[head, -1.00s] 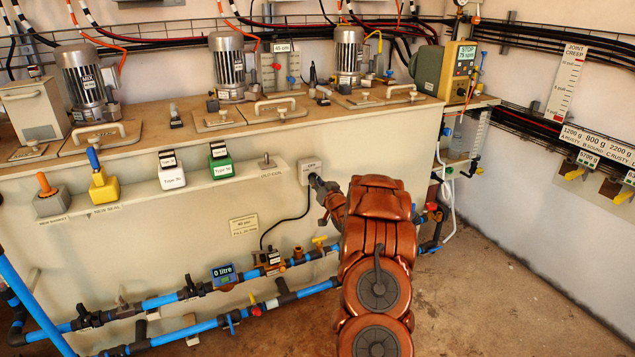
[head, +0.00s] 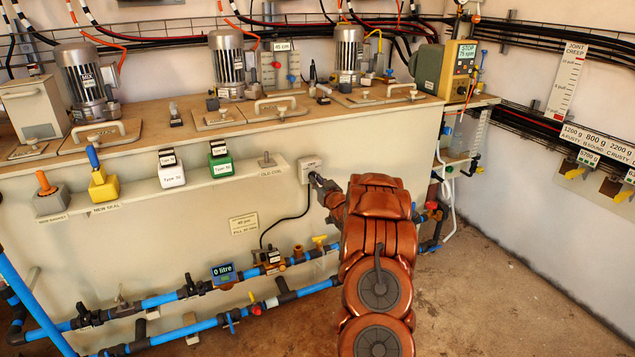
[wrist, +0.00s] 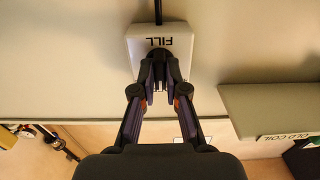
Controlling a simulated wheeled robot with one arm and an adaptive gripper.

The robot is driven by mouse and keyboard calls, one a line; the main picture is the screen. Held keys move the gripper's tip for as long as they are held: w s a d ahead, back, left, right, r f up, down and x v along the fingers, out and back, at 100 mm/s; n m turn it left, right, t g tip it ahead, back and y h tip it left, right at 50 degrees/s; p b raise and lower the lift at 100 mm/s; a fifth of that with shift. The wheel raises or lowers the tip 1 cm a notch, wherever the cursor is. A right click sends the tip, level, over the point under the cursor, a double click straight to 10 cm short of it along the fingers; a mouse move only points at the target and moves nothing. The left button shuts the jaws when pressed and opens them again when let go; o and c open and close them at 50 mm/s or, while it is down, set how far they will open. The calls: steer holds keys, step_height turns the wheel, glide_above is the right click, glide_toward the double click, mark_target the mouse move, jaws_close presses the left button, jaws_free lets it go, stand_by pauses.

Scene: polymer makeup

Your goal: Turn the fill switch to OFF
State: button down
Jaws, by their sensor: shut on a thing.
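The fill switch (head: 310,164) is a small white box on the front wall of the pale tank. In the wrist view the box (wrist: 145,42) shows the word FILL upside down, with a dark round knob on its face. My gripper (wrist: 160,82) is shut on the knob, its two fingers close together around it. In the head view my gripper (head: 318,182) is at the lower right edge of the box, and my arm hides part of the area below. The gripper covers most of the knob, so I cannot tell its setting.
A shelf (head: 200,185) left of the switch holds several small blocks and plugs. A black cable (head: 290,222) hangs below the switch. Blue pipes (head: 160,300) with valves and a 0 litre meter (head: 223,272) run along the tank's lower front. Floor to the right is clear.

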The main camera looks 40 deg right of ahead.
steer(key=c, duration=1.2)
jaws_free()
steer(key=shift+s, duration=0.15)
steer(key=v, duration=1.2)
